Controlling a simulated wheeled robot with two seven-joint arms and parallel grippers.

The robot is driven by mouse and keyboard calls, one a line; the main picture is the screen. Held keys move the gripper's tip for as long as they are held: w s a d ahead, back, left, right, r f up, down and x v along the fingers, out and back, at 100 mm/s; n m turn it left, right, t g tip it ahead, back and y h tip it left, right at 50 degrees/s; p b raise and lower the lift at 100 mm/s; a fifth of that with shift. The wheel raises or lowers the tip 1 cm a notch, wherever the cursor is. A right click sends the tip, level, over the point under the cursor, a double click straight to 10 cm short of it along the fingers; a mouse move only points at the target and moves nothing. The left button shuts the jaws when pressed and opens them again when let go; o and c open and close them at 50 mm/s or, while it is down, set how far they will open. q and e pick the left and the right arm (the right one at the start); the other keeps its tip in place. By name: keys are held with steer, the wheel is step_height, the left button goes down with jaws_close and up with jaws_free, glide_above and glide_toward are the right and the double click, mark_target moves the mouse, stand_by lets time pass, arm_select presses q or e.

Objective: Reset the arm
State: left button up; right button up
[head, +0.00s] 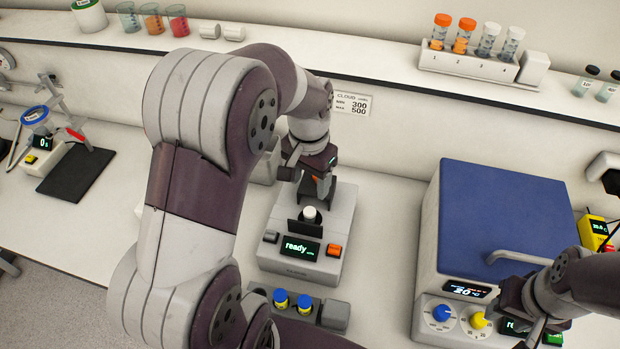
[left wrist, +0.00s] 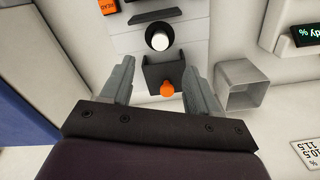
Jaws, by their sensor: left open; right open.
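My left gripper (head: 318,180) is at the back of the grey meter (head: 300,268), whose display reads "ready". In the left wrist view its two fingers (left wrist: 157,72) are spread apart. A dark bracket (left wrist: 163,76) and a small rounded orange thing (left wrist: 166,90) show between the fingers; I cannot tell whether they touch. A white-capped vial (head: 309,214) stands in the meter, just beyond the fingertips, and its cap shows in the wrist view (left wrist: 160,41). My right gripper (head: 532,328) is low at the right, before the blue-topped box (head: 500,215), partly hidden by its arm.
A rack (head: 465,66) with several tubes stands on the upper shelf. Two yellow-labelled, blue-capped vials (head: 292,301) sit in a holder in front of the meter. A hollow square holder (left wrist: 240,84) is beside the left gripper. A balance (head: 38,157) and dark pad (head: 76,174) are at left.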

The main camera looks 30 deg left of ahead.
arm_select(q)
steer(key=s+d+f+n+t, duration=0.1)
steer(key=s+d+f, duration=0.1)
steer(key=s+d, duration=0.3)
steer(key=s+b, duration=0.1)
steer(key=s, duration=0.2)
steer(key=shift+s+d+f, duration=0.2)
steer(key=shift+s+f, duration=0.15)
stand_by(0.4)
